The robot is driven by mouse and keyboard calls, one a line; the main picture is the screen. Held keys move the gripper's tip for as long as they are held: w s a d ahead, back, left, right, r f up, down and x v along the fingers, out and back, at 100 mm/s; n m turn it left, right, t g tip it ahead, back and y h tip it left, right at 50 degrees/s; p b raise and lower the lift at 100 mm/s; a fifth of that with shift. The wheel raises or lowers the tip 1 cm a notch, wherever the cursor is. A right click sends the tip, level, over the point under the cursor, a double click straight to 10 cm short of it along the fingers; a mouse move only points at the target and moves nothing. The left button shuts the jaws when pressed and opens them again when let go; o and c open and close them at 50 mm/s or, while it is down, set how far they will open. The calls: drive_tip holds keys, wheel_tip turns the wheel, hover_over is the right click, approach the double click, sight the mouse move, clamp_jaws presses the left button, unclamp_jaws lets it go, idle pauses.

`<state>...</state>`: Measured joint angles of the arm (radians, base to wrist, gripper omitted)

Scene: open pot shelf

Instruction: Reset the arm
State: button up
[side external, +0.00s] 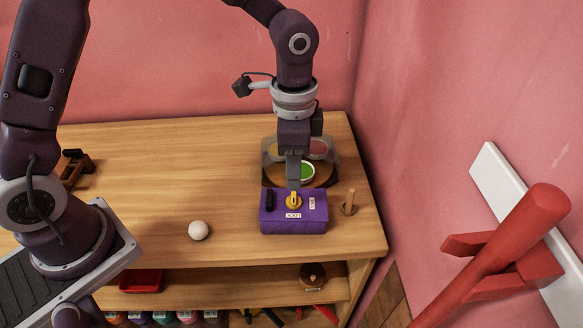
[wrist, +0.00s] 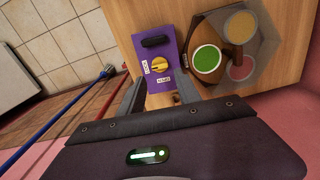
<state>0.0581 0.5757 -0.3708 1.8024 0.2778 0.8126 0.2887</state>
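My gripper (side external: 293,186) points down at the table's right side, above the back part of a purple box (side external: 293,220). In the wrist view my gripper (wrist: 160,90) shows two fingers apart, with nothing held between them. The purple box (wrist: 160,38) has a yellow knob (wrist: 160,64), a black handle-like part and white labels. In the side view the yellow knob (side external: 294,201) is just below and in front of the fingers. I cannot tell whether the fingers touch the box.
A dark tray (side external: 328,181) with green, yellow and reddish round dishes is behind the box. A white ball (side external: 198,230) lies to the left and a wooden peg piece (side external: 348,204) to the right. A pink wall (side external: 430,90) stands close at right. The table's middle is clear.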

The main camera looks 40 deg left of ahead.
drive_tip(key=s+a+r+n+t, duration=0.25)
drive_tip(key=s+a+r, duration=0.2)
drive_tip(key=r, duration=0.25)
drive_tip(key=s+a+r+n+t, duration=0.1)
drive_tip(key=s+a+r+n, duration=0.25)
drive_tip(key=s+r, duration=0.2)
drive_tip(key=s+a+r+n+t, duration=0.1)
drive_tip(key=s+n, duration=0.1)
drive_tip(key=s, duration=0.3)
drive_tip(key=s+a+r+n+t, duration=0.1)
drive_tip(key=s+a+r, duration=0.1)
drive_tip(key=s, duration=0.3)
drive_tip(key=shift+a+n, duration=0.15)
drive_tip(key=shift+n, duration=0.25)
drive_tip(key=shift+s, duration=0.1)
